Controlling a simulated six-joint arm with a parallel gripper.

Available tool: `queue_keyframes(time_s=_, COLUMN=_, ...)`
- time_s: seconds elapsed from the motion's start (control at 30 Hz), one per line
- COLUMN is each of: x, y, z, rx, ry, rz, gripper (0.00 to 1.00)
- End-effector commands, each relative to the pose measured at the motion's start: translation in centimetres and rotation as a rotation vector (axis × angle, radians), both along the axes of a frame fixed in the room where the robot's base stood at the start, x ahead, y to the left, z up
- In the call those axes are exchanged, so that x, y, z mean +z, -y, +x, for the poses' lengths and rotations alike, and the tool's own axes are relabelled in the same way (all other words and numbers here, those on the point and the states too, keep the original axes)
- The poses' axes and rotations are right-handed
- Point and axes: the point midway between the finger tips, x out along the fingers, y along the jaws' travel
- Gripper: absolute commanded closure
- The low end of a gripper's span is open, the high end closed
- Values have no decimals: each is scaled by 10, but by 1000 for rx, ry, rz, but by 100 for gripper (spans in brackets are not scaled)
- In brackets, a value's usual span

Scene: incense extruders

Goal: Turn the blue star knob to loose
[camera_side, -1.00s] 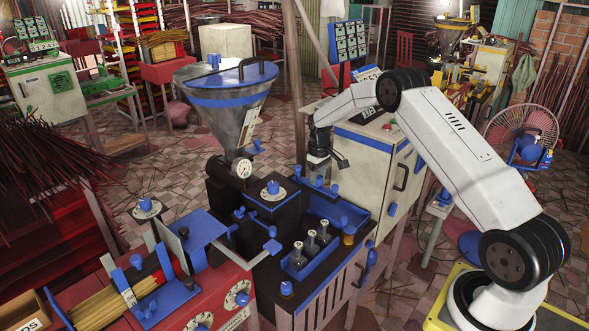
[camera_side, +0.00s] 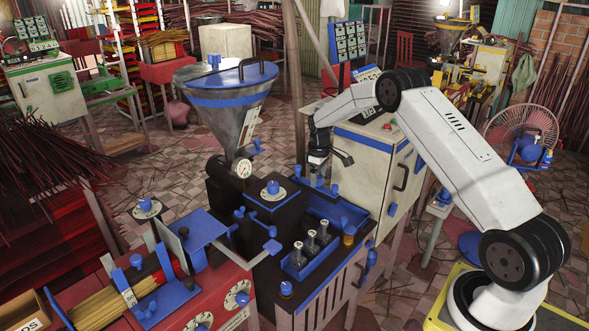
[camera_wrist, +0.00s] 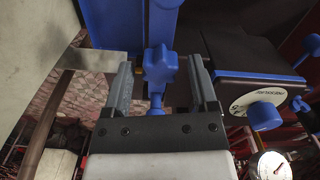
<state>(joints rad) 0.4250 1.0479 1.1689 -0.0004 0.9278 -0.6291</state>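The blue star knob (camera_wrist: 158,68) stands in the middle of the wrist view on a blue stem, against a blue panel. My gripper (camera_wrist: 160,62) is open, with one grey finger on each side of the knob. A narrow gap shows between the knob and each finger. In the side view my gripper (camera_side: 320,170) points down at the back end of the dark extruder block, beside the cream cabinet. A small blue knob (camera_side: 320,181) shows just below it there, partly hidden by the gripper.
Other blue knobs (camera_side: 297,170) (camera_side: 335,189) stand close on both sides. The blue tray (camera_side: 338,212), a hopper (camera_side: 225,95) and a dial gauge (camera_side: 244,169) are nearby. In the wrist view a dark block (camera_wrist: 250,60) lies right of the fingers. The cream cabinet (camera_side: 375,165) stands behind.

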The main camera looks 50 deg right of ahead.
Motion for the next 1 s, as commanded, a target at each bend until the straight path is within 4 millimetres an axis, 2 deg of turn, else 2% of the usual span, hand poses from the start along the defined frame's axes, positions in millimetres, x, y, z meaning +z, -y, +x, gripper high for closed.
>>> queue_keyframes(time_s=0.47, x=5, y=0, z=1, rx=-1, ry=3, rz=-1, gripper=15)
queue_keyframes(time_s=0.67, x=23, y=0, z=1, rx=-1, ry=3, rz=-1, gripper=15)
queue_keyframes(time_s=1.0, x=66, y=0, z=1, rx=-1, ry=3, rz=-1, gripper=15)
